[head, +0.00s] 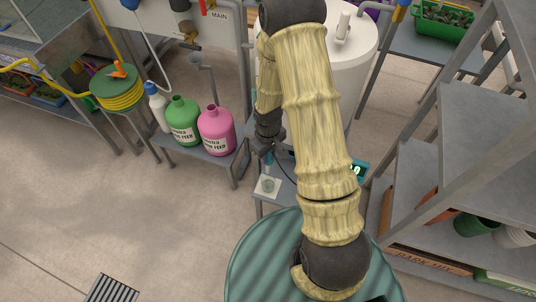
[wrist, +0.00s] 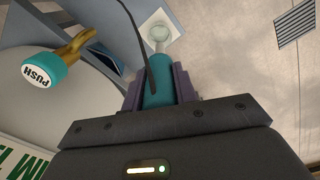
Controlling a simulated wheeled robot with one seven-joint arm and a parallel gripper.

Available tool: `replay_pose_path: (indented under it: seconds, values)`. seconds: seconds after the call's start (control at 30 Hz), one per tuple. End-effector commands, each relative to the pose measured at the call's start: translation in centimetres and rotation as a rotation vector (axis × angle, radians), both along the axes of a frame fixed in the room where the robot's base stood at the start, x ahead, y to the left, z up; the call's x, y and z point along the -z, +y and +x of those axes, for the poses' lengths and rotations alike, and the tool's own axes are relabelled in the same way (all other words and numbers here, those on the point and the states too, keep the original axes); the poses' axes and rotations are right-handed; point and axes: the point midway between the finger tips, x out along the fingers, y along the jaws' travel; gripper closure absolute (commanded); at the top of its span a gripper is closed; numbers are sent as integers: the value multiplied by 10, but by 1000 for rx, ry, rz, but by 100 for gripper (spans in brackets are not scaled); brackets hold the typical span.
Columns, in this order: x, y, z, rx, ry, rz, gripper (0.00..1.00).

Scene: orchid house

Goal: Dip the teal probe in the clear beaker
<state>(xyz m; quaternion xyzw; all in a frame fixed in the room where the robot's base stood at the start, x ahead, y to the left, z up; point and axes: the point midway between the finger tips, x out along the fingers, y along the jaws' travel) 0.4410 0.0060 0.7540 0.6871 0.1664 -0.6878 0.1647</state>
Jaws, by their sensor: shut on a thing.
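My gripper (head: 268,143) is shut on the teal probe (wrist: 158,88), whose teal body sits between the two purple-grey fingers in the wrist view. A dark cable runs up from the probe. In the head view a little of the teal probe (head: 269,158) shows below my gripper. The clear beaker (head: 268,185) stands upright on a white square on a small grey table, below the probe. In the wrist view the beaker (wrist: 159,36) lies beyond the probe's end. The probe's tip is hard to make out; I cannot tell whether it is inside the beaker.
A teal PUSH knob (wrist: 42,70) on a brass tap is left of my gripper. Green (head: 183,120) and pink (head: 216,130) feed jugs stand on a bench to the left. Shelving (head: 440,150) is at right.

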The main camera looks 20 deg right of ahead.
Motion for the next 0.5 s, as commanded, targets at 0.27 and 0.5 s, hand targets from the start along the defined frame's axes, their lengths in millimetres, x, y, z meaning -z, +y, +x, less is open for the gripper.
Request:
replay_pose_path:
  seconds: [0.27, 0.5]
  values:
    - [0, 0, 0, 1, 0, 0, 95]
    - [12, 0, 0, 2, 0, 0, 95]
